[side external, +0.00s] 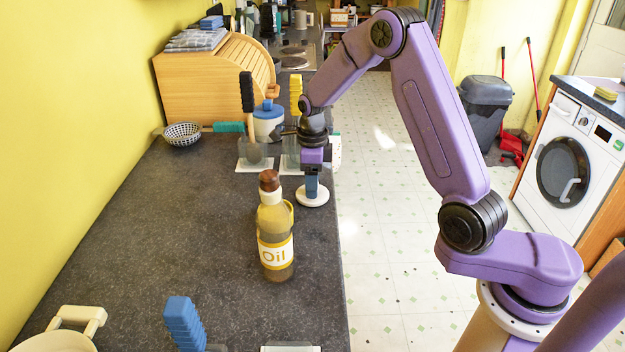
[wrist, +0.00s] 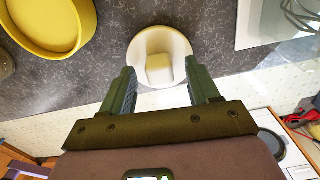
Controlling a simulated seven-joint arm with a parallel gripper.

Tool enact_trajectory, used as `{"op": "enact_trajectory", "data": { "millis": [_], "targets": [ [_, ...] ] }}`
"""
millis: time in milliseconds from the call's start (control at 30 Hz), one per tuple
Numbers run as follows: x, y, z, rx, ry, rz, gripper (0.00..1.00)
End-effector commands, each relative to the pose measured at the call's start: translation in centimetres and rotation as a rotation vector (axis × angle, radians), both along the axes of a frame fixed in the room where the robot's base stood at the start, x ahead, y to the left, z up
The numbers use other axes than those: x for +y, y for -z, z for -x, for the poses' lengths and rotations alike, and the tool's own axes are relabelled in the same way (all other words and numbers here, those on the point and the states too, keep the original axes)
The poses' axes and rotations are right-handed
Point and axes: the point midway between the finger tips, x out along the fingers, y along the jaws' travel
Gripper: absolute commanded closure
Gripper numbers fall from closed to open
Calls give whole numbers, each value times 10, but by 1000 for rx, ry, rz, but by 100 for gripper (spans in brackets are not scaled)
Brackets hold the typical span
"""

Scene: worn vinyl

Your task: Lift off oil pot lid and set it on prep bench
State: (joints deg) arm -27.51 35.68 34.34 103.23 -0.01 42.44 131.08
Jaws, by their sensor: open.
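The white round lid (side external: 313,196) with a squarish knob lies flat on the dark prep bench (side external: 150,235), near its right edge. In the wrist view the lid (wrist: 175,42) sits ahead between the fingers. My gripper (side external: 312,183) points down right over the lid, fingers apart on either side of the knob; contact cannot be told. It is open and empty in the wrist view (wrist: 160,72). An amber oil container (side external: 276,250) labelled "Oil", with a brown top, stands just nearer the side camera. In the wrist view a yellow open-topped vessel (wrist: 83,20) shows at upper left.
Behind my gripper stand a blue-lidded pot (side external: 268,125) and block-held brushes with black (side external: 246,95) and yellow handles. A checked bowl (side external: 183,134) is by the wall. A blue-handled item (side external: 183,322) and a cream pan (side external: 60,340) are in front. The bench's left middle is clear.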

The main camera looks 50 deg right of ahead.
Motion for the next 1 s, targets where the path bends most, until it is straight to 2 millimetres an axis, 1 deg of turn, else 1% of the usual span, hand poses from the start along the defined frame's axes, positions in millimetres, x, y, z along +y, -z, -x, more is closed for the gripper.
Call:
{"op": "enact_trajectory", "data": {
  "millis": [167, 1000],
  "targets": [
    [0, -2, 0, -1, 0, 0, 39],
    [0, -30, 0, 0, 0, 0, 39]
  ]
}}
